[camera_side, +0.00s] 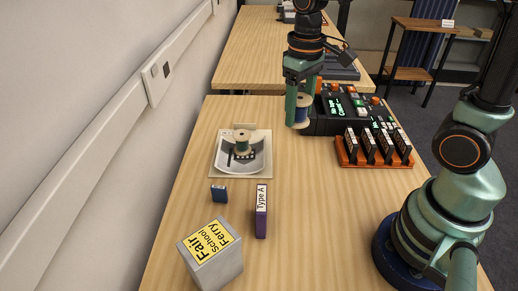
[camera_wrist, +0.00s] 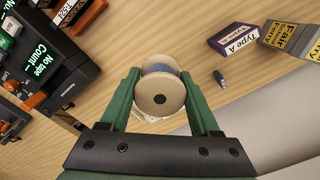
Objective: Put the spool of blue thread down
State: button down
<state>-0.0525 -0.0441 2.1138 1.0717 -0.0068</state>
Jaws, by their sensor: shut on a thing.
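The spool of blue thread (camera_side: 302,108) has pale wooden ends and a blue winding. My gripper (camera_side: 299,118) points down and is shut on it, beside the left side of the black machine. In the wrist view the spool (camera_wrist: 160,94) sits between the two green fingers, one round end facing the camera. How far it is above the table cannot be told exactly. A second spool, with dark green thread (camera_side: 242,141), stands in a pale dish (camera_side: 259,158) on a printed sheet (camera_side: 225,172).
The black machine (camera_side: 325,125) with lit displays stands close right of my gripper. An orange rack (camera_side: 375,161) holds several cartridges. A purple Type A box (camera_side: 261,215), a small blue item (camera_side: 219,193) and a grey labelled box (camera_side: 215,265) stand nearer. The table's middle is clear.

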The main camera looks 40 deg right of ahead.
jog(key=s+a+r+n, duration=0.1)
jog(key=s+a+n, duration=0.55)
jog(key=a, duration=0.65)
jog(key=r+n, duration=0.1)
jog(key=n, duration=0.6)
send_over(293, 285)
jog(key=a, duration=0.1)
jog(key=shift+m, duration=0.25)
jog(key=f, duration=1.9)
jog(key=shift+s+a+f, duration=0.15)
jog(key=shift+s+f, duration=0.15)
jog(key=shift+s, duration=0.1)
jog(key=shift+f, duration=0.1)
jog(key=shift+c, duration=0.6)
grip_release()
